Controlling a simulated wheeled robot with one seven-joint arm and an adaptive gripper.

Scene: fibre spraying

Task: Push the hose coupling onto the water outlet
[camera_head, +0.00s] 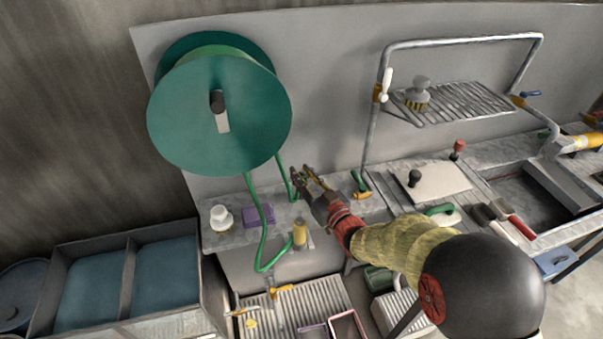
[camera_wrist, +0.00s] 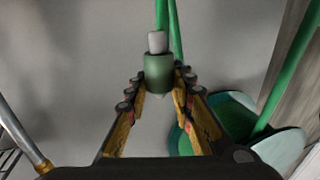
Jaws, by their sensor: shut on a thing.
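My gripper (camera_head: 308,182) is over the back of the worktop, in front of the grey back panel. In the wrist view its two fingers (camera_wrist: 160,90) are closed on the hose coupling (camera_wrist: 158,74), a green collar with a grey end piece. Green hose (camera_wrist: 174,28) shows just beyond it. In the head view the fingers mostly hide the coupling. I cannot tell for sure which fitting is the water outlet. A brass valve with a white handle (camera_head: 384,86) is on the pipe frame, and another with a blue handle (camera_head: 524,98) is at its right. The coupling is apart from both.
A green hose reel (camera_head: 219,115) hangs on the panel, with hose (camera_head: 262,222) looping down. A wire rack (camera_head: 462,103) and a pale board (camera_head: 432,182) are right.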

